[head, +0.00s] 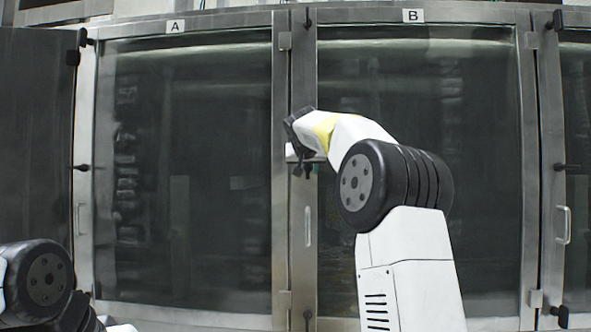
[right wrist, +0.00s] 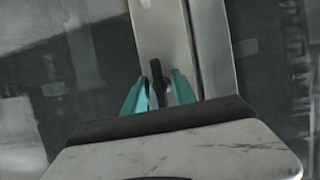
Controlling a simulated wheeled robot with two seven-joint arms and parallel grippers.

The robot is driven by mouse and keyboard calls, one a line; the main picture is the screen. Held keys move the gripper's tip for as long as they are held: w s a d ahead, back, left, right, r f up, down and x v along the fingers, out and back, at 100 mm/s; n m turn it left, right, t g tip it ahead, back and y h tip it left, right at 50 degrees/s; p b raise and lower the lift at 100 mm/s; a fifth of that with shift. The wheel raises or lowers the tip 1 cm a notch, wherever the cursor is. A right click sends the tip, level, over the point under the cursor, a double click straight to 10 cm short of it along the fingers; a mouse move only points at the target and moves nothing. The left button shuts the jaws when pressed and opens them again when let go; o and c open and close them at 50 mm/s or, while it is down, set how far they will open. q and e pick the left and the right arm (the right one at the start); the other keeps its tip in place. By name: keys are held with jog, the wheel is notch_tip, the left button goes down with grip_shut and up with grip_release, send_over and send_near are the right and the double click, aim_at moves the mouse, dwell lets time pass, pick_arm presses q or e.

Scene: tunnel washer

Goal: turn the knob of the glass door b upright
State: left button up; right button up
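Glass door B (head: 420,200) is the shut, framed pane on the right under the B label (head: 413,16). Its dark middle knob (head: 308,172) sits on the metal post left of the pane, partly hidden by my right gripper (head: 302,160). In the right wrist view the dark knob (right wrist: 157,80) stands between the two teal fingers of my right gripper (right wrist: 159,84). The fingers are apart, one on each side of it, with a gap on the left; contact on the right cannot be told. My left gripper is out of the picture; only its arm shows at lower left.
Glass door A (head: 185,190) is shut on the left. Door B's other dark knobs sit at the top (head: 307,18) and bottom (head: 307,318) of the post. A bar handle (head: 307,226) is below the middle knob. Another handle (head: 563,225) is at far right.

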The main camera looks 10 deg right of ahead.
jog(key=v, duration=0.8)
jog(key=shift+d, duration=0.1)
dwell(0.3)
